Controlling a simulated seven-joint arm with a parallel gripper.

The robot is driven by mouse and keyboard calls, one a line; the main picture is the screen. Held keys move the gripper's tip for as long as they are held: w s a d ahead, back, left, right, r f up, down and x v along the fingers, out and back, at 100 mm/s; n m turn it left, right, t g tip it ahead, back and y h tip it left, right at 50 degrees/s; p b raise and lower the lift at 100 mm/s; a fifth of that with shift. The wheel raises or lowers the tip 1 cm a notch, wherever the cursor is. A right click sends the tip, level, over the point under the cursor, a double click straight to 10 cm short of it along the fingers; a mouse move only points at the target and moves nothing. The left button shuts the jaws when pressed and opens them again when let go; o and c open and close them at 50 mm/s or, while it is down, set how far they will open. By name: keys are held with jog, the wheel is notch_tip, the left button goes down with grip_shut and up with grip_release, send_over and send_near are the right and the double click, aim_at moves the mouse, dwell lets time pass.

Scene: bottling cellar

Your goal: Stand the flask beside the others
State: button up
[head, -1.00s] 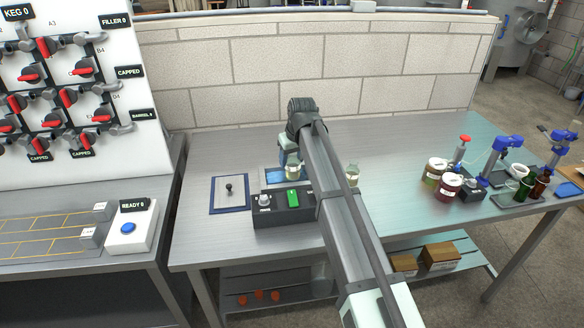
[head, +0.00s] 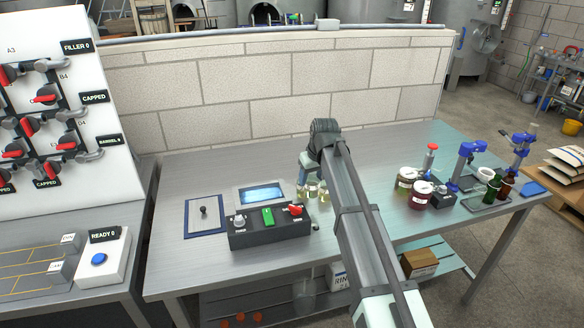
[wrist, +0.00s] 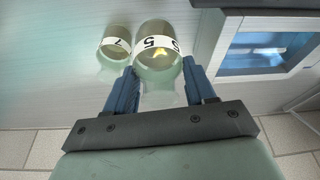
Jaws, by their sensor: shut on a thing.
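My gripper (wrist: 160,84) is shut on a small clear flask (wrist: 158,62) with a white band marked 5 and some yellowish content. A second flask (wrist: 115,42), marked 7, stands just left of it in the wrist view. In the head view my gripper (head: 308,170) points down at the table beside the lit panel, with small flasks (head: 325,192) close together under and beside it. The arm partly covers them. I cannot tell whether the held flask touches the table.
A lit blue panel (head: 260,194) lies left of the flasks, behind a black control box (head: 268,232) with a green switch and red knob. Jars (head: 420,194), bottles and blue-topped devices stand at the right. The table between is mostly clear.

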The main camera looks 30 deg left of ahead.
aim_at(310, 191)
jog(key=shift+s+d+f+n, duration=0.15)
jog(key=shift+s+f+n, duration=0.15)
jog(key=shift+s+n, duration=0.1)
jog(key=shift+w+a+n, duration=0.1)
jog(key=shift+a+n, duration=0.1)
jog(key=shift+n, duration=0.2)
jog(key=shift+f, duration=1.95)
jog(key=shift+f, duration=0.7)
dwell(0.7)
jog(key=o, duration=1.5)
jog(key=shift+r, duration=0.1)
jog(key=shift+r, duration=2.95)
